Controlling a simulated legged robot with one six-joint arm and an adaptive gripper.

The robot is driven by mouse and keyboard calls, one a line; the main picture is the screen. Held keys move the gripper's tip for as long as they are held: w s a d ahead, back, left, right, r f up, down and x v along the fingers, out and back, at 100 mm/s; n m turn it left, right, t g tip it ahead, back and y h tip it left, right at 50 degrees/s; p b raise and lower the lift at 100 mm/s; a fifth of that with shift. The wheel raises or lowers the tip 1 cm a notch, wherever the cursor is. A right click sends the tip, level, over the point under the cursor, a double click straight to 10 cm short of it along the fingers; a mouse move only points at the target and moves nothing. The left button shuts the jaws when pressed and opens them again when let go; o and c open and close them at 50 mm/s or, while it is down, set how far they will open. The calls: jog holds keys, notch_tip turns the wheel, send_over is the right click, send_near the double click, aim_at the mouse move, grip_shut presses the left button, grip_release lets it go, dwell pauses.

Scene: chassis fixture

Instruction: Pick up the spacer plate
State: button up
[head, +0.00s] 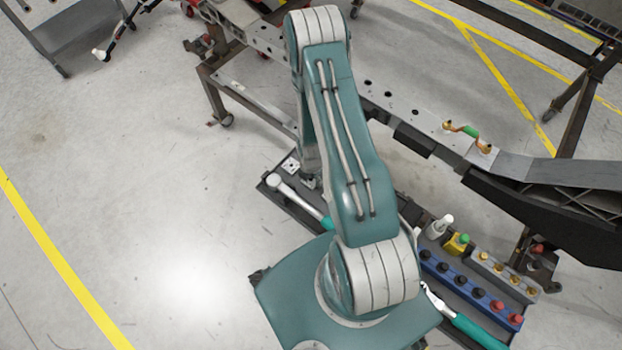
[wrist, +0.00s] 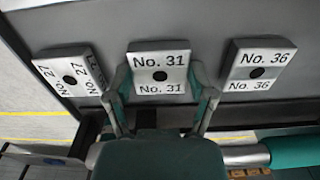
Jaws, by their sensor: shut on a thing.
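Three light metal spacer plates, each with a dark round hole, lie on a grey surface in the wrist view. The plate marked No. 27 (wrist: 68,75) is at the left and turned sideways. The plate marked No. 31 (wrist: 160,60) is in the middle. The plate marked No. 36 (wrist: 257,72) is at the right. My gripper (wrist: 160,78) is shut on the No. 31 plate, one finger at each side. Whether that plate is clear of the surface I cannot tell. In the head view one spacer plate (head: 290,165) shows on the tray; my arm hides most of my gripper.
A dark tray (head: 266,187) holds a tool with a teal handle (head: 465,326), a blue block of knobs (head: 458,280), a grey block of yellow-topped pieces (head: 505,270) and a white bottle (head: 440,226). A long metal chassis beam (head: 400,108) stands close behind the tray. Open floor lies left.

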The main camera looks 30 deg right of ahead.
jog(key=shift+r, duration=0.1)
notch_tip(320, 180, up, 10)
dwell(0.5)
jog(key=shift+r, duration=2.15)
